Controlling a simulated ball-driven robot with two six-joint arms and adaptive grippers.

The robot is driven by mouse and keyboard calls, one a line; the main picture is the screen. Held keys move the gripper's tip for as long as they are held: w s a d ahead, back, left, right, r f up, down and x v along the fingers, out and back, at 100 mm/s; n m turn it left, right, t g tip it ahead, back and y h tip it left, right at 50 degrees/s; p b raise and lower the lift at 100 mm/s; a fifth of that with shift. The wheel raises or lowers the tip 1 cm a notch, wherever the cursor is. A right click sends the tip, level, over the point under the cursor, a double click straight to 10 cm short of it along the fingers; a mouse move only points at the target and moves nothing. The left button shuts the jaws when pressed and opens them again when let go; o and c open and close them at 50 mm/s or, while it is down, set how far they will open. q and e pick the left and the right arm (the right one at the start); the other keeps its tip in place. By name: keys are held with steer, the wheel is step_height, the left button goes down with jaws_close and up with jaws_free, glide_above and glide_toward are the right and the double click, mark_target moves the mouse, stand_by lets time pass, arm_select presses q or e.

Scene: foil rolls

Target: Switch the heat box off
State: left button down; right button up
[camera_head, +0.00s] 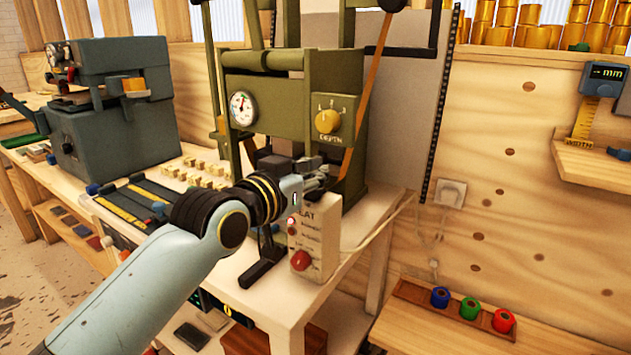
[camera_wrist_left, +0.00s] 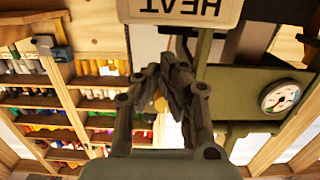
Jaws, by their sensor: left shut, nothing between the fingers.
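The heat box (camera_head: 322,228) is a small cream box at the front right corner of the table, labelled HEAT. A red knob (camera_head: 301,260) sits low on its front, with small indicators above it. Its labelled edge shows upside down at the top of the left wrist view (camera_wrist_left: 215,12). My left gripper (camera_head: 322,177) is shut and empty, just above and behind the heat box's top in the head view. Its closed fingers (camera_wrist_left: 176,75) fill the middle of the left wrist view, apart from the box. My arm hides part of the box's left side. My right gripper is not in view.
The green press (camera_head: 285,95), with a gauge (camera_head: 242,108) and yellow dial (camera_head: 327,121), stands close behind. A grey-blue machine (camera_head: 118,110) is at the left. Small foil rolls (camera_head: 470,308) sit on a low shelf at the right. A wall socket (camera_head: 451,192) is behind.

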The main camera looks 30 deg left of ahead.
mark_target(318, 193)
arm_select(q)
steer(key=shift+w+f, duration=0.1)
steer(key=shift+f, duration=0.6)
steer(key=p, duration=0.3)
steer(key=shift+w+r+g, duration=0.15)
steer(key=shift+r+g, duration=0.1)
steer(key=shift+g, duration=0.15)
steer(key=shift+f+b, duration=0.3)
steer(key=shift+f, duration=0.15)
steer(key=shift+r, duration=0.25)
steer(key=r+p, duration=0.2)
steer(key=p, duration=0.1)
steer(key=r+p, duration=0.1)
steer(key=r, duration=0.1)
steer(key=shift+w, duration=0.35)
steer(key=s+r, duration=0.3)
steer(key=s, duration=0.6)
steer(key=shift+s+a+r, duration=0.15)
steer(key=shift+s+a, duration=0.1)
steer(key=shift+a, duration=0.1)
